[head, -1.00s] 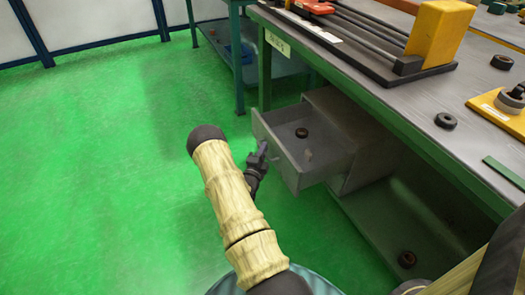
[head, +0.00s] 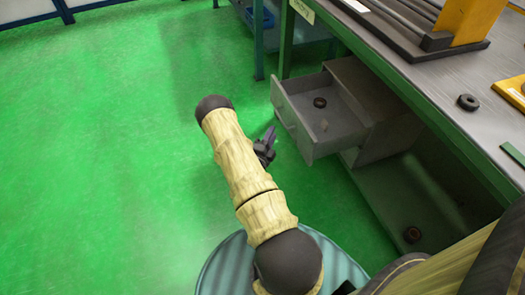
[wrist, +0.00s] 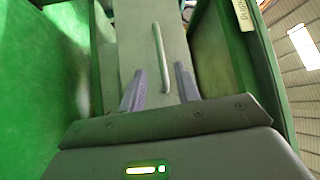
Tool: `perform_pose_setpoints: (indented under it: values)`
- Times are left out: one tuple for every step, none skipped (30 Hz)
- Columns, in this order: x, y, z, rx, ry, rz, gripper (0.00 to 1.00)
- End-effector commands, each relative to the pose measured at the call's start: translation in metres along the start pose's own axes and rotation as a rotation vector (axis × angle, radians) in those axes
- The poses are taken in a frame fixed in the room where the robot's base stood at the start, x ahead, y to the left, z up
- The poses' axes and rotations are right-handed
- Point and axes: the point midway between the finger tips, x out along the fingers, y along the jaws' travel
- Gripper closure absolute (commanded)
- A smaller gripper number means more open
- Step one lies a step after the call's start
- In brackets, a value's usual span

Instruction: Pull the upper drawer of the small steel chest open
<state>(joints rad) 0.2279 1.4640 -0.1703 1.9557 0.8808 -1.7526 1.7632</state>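The small steel chest (head: 395,118) stands under the workbench. Its upper drawer (head: 308,142) is pulled well out. A dark ring (head: 320,102) and a small pale piece (head: 323,125) lie in it. My gripper (head: 271,134) is just in front of the drawer front, with a small gap showing between them. In the wrist view the two fingers of my gripper (wrist: 160,88) are spread apart. The bar handle (wrist: 161,58) shows between and beyond them, and neither finger is closed on it.
The workbench (head: 425,75) overhangs the chest and carries a fixture with a yellow block (head: 468,18) and a dark ring (head: 468,102). Another ring (head: 412,234) lies on the low shelf under the bench. Green floor (head: 110,160) to the left is clear.

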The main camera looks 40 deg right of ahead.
Motion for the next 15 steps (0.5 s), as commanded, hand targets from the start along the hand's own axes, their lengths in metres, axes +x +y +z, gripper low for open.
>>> perform_pose_setpoints:
  values:
    - [-0.011,-0.001,0.000,-0.002,-0.002,0.004,0.67]
    - [-0.017,-0.001,0.000,-0.003,-0.002,0.005,0.67]
    - [-0.025,-0.001,0.000,-0.003,-0.003,0.003,0.67]
    - [-0.031,-0.001,0.000,-0.002,-0.002,0.004,0.67]
    - [-0.037,-0.001,0.000,-0.002,-0.002,0.004,0.67]
    - [-0.045,-0.001,0.000,-0.003,-0.002,0.004,0.67]
    - [-0.051,-0.001,0.000,-0.003,-0.001,0.005,0.67]
    - [-0.056,-0.001,0.000,-0.003,-0.002,0.003,0.67]
    - [-0.062,-0.001,0.000,-0.002,-0.001,0.003,0.67]
    - [-0.067,0.000,0.000,-0.002,-0.001,0.003,0.67]
    - [-0.071,0.000,0.000,-0.002,-0.001,0.003,0.67]
    - [-0.075,0.000,0.000,-0.002,0.000,0.003,0.67]
    - [-0.077,0.000,-0.001,-0.002,0.001,0.002,0.67]
    - [-0.079,0.000,-0.001,-0.002,0.001,0.002,0.67]
    - [-0.081,0.000,-0.001,-0.002,0.001,0.002,0.67]
